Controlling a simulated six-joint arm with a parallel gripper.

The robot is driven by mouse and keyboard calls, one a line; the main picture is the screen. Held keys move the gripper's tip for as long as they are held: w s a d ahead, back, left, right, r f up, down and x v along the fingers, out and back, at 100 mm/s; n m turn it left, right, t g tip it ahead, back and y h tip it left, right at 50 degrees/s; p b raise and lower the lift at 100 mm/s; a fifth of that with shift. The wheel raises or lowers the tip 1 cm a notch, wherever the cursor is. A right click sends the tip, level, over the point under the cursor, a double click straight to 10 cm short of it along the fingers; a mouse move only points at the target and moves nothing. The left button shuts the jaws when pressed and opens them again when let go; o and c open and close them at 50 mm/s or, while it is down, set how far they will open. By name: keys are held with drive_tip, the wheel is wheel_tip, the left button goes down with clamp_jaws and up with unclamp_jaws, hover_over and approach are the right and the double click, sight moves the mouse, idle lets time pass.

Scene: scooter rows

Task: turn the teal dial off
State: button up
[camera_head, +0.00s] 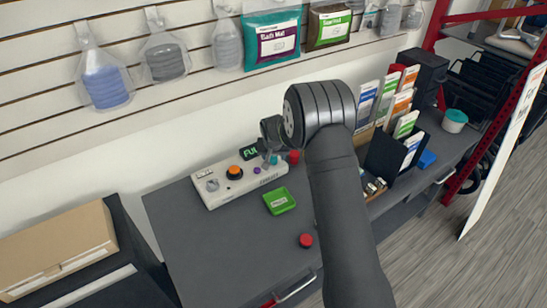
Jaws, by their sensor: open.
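A white control panel (222,195) lies on the dark grey bench against the wall. A small teal part, which looks like the teal dial (274,160), shows at the panel's right end, partly covered by my gripper. Which way the dial points is too small to tell. My gripper (267,152) is open, pointing down just above that end of the panel. I cannot tell whether its fingers touch the dial. The panel also carries a grey knob (212,185), an orange button (234,172) and a small purple button (257,170).
A green tray (280,201) and a red round piece (306,240) lie in front of the panel. A red knob (293,156) is close right of my gripper. Brochure racks (384,153) fill the bench's right side.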

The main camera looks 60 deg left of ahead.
drive_tip(key=shift+w+a+f, duration=0.15)
drive_tip(key=shift+a+f, duration=0.05)
drive_tip(key=shift+f, duration=0.4)
drive_tip(key=c, duration=1)
